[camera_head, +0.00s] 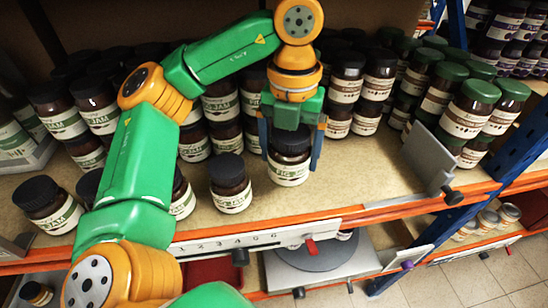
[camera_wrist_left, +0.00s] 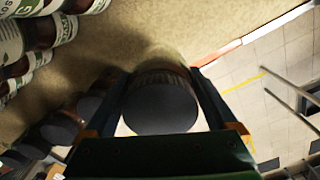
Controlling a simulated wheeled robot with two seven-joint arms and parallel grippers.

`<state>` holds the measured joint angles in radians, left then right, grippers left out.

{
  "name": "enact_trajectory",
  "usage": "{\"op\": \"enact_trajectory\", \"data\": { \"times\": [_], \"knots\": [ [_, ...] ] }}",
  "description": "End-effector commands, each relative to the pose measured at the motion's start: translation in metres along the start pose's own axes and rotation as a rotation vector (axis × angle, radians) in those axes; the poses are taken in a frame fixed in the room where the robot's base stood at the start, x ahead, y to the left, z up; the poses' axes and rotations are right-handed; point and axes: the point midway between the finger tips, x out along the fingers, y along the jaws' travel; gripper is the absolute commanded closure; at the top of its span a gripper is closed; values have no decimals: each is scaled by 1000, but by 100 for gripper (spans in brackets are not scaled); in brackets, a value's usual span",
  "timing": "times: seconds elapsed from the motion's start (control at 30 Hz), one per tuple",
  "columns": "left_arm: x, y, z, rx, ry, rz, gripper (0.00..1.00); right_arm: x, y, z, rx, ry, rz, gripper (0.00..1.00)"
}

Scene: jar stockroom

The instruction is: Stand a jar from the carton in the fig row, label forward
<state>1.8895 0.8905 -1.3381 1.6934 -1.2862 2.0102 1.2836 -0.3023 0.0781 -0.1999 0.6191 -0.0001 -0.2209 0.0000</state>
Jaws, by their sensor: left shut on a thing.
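A dark fig jam jar (camera_head: 289,168) with a black lid and a white-and-green label is between the fingers of my left gripper (camera_head: 291,150), which is shut on it. The jar is upright near the shelf's front, its label facing forward. I cannot tell whether its base touches the shelf. In the left wrist view its black lid (camera_wrist_left: 160,106) sits between both fingers of the left gripper (camera_wrist_left: 160,100). To its left, another fig jar (camera_head: 230,186) stands at the front, label forward. More fig jars (camera_head: 222,103) stand behind. The carton and my right gripper are not in view.
A grey upright divider (camera_head: 428,158) stands to the right, with green-lidded jars (camera_head: 468,110) beyond it. The shelf (camera_head: 370,170) is bare between held jar and divider. An orange-edged price rail (camera_head: 300,232) runs along the front. A grey turntable (camera_head: 318,258) lies below.

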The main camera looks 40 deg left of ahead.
Motion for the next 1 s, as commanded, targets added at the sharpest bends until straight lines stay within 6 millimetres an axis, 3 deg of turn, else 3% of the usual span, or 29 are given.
{"op": "enact_trajectory", "data": {
  "times": [0.17, 0.3, 0.67, 0.7, 0.73, 1.0],
  "knots": [
    [37, 0, 0, 0, 3, -1, 100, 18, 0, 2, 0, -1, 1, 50],
    [53, 1, 0, -2, 0, 0, 100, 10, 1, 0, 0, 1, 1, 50],
    [60, 0, 0, -1, -2, -2, 100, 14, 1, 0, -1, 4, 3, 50],
    [60, 0, 0, -1, -1, -1, 4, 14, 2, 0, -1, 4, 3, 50],
    [60, 0, 0, -1, -1, -1, 0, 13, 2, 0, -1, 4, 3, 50],
    [55, 0, 0, -1, -1, -1, 0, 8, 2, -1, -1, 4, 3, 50]
  ]
}}
